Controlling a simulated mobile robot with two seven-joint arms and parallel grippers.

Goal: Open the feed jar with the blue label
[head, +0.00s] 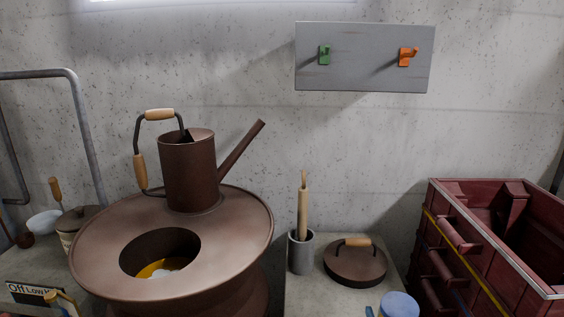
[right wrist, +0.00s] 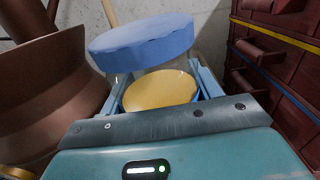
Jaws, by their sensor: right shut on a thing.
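A jar with a blue lid (right wrist: 145,38) shows in the right wrist view, a pale clear band of its body just below the lid. A round yellow surface (right wrist: 160,91) shows lower down between my fingers. My right gripper (right wrist: 161,82) is shut on the jar, a finger on each side of it. In the head view the blue lid (head: 399,305) is at the bottom edge, right of centre, and cuts off there. No blue label shows, and I cannot tell whether the lid is loose. My left gripper is not in view.
A brown drum (head: 95,260) with a watering can (head: 190,170) stands left. A grey cup (head: 301,253) and a brown lid (head: 355,263) are on the counter behind the jar. A red crate (head: 490,240) stands right. Another jar (head: 76,217) is far left.

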